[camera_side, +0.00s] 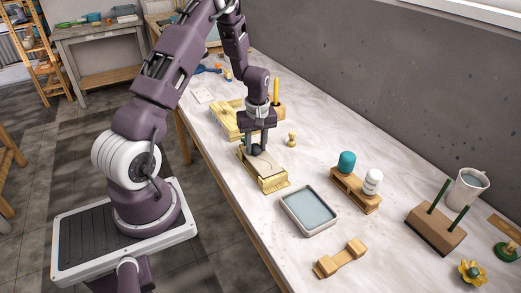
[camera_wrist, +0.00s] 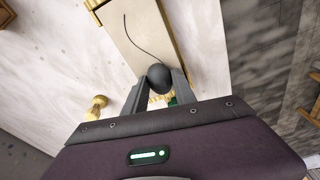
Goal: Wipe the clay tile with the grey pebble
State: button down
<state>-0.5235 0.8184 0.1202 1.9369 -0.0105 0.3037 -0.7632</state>
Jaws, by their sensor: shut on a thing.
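The clay tile (camera_side: 264,168) is pale and flat, on a yellowish wooden stand (camera_side: 271,184) on the table. In the wrist view the tile (camera_wrist: 150,24) carries a thin dark curved line on its face. My gripper (camera_side: 257,149) is shut on the grey pebble (camera_wrist: 159,77), a dark rounded stone held between the fingertips. The pebble is over the near end of the tile in the wrist view. I cannot tell whether it touches the surface. The fingers partly hide the pebble in the side view.
A shallow tray (camera_side: 287,203) with blue-grey content stands in front of the tile. A small turned wooden piece (camera_side: 292,139) stands close to its right. A rack (camera_side: 352,195) with teal and white pieces, a wooden rest (camera_side: 341,259) and a mug (camera_side: 463,193) lie farther right.

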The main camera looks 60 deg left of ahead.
aim_at(268, 167)
jog(key=shift+d, duration=4)
notch_tip(268, 167, up, 8)
jog(key=shift+r, duration=0.2)
jog(key=shift+a, duration=0.1)
